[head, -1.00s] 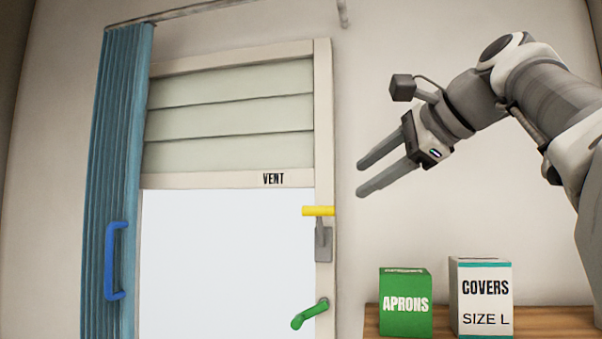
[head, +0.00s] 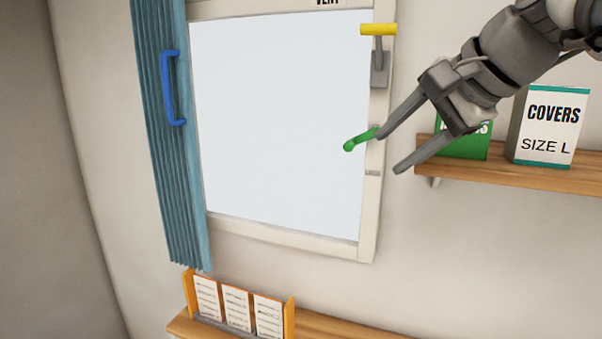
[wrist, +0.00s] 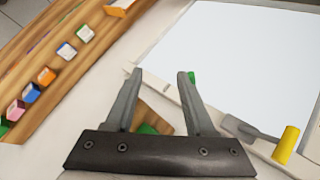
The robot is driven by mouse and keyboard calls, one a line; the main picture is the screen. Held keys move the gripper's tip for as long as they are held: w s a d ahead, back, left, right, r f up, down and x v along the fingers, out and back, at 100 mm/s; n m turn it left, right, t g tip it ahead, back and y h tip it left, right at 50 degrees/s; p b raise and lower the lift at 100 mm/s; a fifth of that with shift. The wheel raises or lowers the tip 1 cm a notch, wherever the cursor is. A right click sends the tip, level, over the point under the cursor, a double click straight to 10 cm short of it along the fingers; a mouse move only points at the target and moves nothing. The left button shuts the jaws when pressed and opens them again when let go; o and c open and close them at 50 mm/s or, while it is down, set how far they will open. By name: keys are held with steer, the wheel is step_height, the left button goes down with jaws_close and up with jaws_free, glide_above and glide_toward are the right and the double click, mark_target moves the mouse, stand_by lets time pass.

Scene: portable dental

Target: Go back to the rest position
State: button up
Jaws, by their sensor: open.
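My gripper (head: 390,152) is open with nothing between its fingers. In the head view it hangs at the right of the window, its upper fingertip overlapping the window's right frame near the green handle (head: 360,139). I cannot tell from the picture whether it touches the frame. In the wrist view both fingers of my gripper (wrist: 159,73) are apart, pointing toward the wall and window edge. The green handle is mostly hidden behind a finger there, with a bit showing (wrist: 192,77).
A yellow-tipped lever (head: 378,30) is on the frame. A blue curtain (head: 160,150) with a blue handle (head: 172,88) hangs at left. A shelf (head: 510,175) holds a green box (head: 465,146) and a COVERS box (head: 548,125). A card rack (head: 290,320) stands on a lower shelf.

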steer(key=s+f+n+h+b, duration=0.1)
steer(key=s+f+n, duration=0.3)
steer(key=f, duration=0.5)
steer(key=s+d+f+n+g+h+b, duration=0.1)
steer(key=s+f+n, duration=0.3)
steer(key=f, duration=0.6)
steer(key=s+f+n+g+h+b, duration=0.1)
steer(key=s+f+n+h, duration=0.1)
steer(key=s+f, duration=0.4)
step_height(320, 180, down, 4)
steer(key=shift+s+d+r+n+h, duration=0.15)
steer(key=shift+s+r+n+h, duration=0.2)
steer(key=shift+n, duration=0.55)
steer(key=shift+w+f, duration=0.1)
steer(key=shift+f, duration=0.05)
